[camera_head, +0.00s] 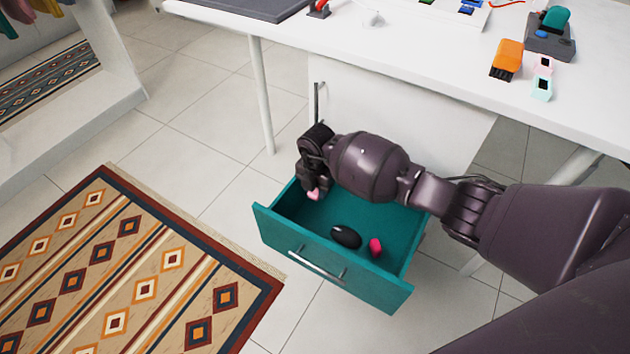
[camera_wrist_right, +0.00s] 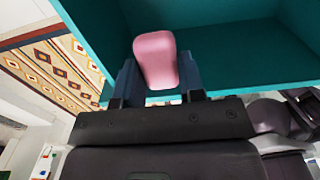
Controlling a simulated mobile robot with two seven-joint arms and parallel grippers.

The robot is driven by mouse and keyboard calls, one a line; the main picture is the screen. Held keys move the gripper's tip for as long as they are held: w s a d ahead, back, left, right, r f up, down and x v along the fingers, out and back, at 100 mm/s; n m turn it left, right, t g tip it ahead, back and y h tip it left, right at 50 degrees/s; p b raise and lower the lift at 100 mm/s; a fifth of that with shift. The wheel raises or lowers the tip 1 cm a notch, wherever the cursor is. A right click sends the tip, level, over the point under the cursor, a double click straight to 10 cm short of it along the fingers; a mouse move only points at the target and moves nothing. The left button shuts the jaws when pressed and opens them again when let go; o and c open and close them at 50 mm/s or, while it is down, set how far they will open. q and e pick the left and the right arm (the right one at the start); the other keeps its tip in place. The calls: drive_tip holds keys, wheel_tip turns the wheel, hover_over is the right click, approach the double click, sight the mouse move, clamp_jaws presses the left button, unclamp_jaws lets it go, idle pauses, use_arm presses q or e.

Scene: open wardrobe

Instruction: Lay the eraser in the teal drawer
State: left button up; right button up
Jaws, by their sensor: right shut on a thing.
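The teal drawer (camera_head: 330,264) is pulled out below the white desk. My right gripper (camera_head: 313,189) is over the drawer's left part, pointing down, shut on a pink eraser (camera_head: 314,194). In the right wrist view the pink eraser (camera_wrist_right: 156,58) sits between the two fingers of the gripper (camera_wrist_right: 158,80), with the teal drawer wall (camera_wrist_right: 90,30) beyond it. Whether the eraser touches the drawer floor cannot be told. My left gripper does not show.
A black mouse-like object (camera_head: 346,236) and a small bright pink item (camera_head: 375,247) lie in the drawer's front part. The white desk (camera_head: 420,50) stands above, with an orange object (camera_head: 507,59) on it. A patterned rug (camera_head: 130,270) lies at the left.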

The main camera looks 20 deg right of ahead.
drive_tip(key=b, duration=0.2)
hover_over(317, 233)
wheel_tip(317, 233, down, 4)
drive_tip(key=shift+s+a+f, duration=0.1)
drive_tip(key=shift+s+a, duration=0.05)
drive_tip(key=shift+f+b, duration=0.45)
drive_tip(key=shift+f, duration=0.45)
drive_tip(key=shift+f+b, duration=2.65)
drive_tip(key=shift+f, duration=2.95)
drive_tip(key=shift+f+b, duration=0.3)
drive_tip(key=shift+f, duration=0.4)
drive_tip(key=shift+f+b, duration=0.4)
drive_tip(key=shift+f, duration=0.55)
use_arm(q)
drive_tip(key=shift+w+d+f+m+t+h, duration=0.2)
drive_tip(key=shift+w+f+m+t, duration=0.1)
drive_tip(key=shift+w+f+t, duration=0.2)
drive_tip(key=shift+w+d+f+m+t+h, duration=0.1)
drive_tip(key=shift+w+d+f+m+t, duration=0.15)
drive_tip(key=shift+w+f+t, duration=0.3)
use_arm(e)
drive_tip(key=shift+f, duration=0.55)
use_arm(q)
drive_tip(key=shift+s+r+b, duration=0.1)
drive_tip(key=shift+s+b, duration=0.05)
drive_tip(key=shift+b, duration=0.15)
